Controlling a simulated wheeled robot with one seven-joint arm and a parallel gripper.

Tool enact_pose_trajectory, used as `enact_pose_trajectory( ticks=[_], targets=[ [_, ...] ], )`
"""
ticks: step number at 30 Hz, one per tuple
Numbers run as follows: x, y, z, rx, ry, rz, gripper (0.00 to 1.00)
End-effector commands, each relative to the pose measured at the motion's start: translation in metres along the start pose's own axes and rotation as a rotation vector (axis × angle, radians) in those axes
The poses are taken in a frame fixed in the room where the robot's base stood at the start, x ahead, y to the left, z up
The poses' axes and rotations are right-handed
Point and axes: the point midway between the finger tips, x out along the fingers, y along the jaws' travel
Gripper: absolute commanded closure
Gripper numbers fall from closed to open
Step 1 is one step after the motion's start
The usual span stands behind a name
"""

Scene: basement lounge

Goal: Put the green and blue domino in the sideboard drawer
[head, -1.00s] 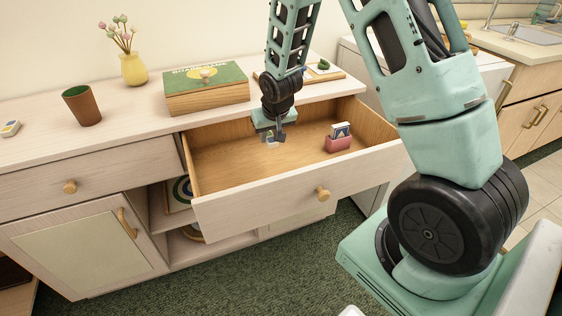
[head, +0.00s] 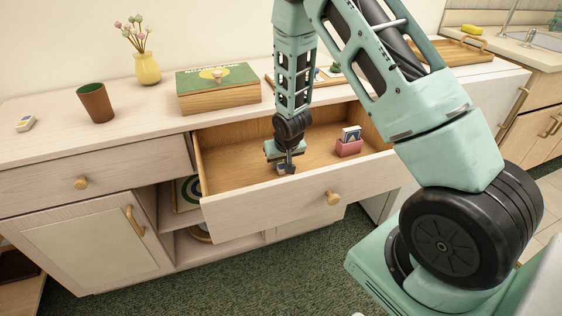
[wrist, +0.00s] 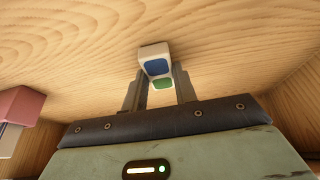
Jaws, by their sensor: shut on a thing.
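The green and blue domino (wrist: 155,67) is a small white block with a blue patch and a green patch. It shows between my fingertips in the wrist view. My gripper (head: 286,168) is shut on it, low inside the open sideboard drawer (head: 270,212). My gripper also shows in the wrist view (wrist: 160,90). The drawer's wooden floor lies behind the domino; I cannot tell whether they touch. In the head view my gripper mostly hides the domino.
A pink holder with cards (head: 349,147) stands in the drawer's right part. On the sideboard top are a small white block (head: 25,123), a brown cup (head: 95,103), a yellow vase (head: 147,69) and a green-lidded box (head: 217,92). The drawer floor around my gripper is mostly clear.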

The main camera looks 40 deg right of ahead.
Motion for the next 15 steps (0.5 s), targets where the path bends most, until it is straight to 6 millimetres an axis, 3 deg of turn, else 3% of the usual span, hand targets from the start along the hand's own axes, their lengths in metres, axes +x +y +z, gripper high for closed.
enact_pose_trajectory(
  ticks=[2,3,5,15],
  targets=[
    [0.0031,0.0000,0.0015,0.000,-0.001,0.000,0.97],
    [0.0022,0.0000,0.0010,0.000,0.000,0.000,0.64],
    [0.0019,0.0000,0.0009,0.000,0.000,0.000,0.50],
    [-0.0023,0.0000,-0.0010,0.000,0.000,0.000,0.50]
  ],
)
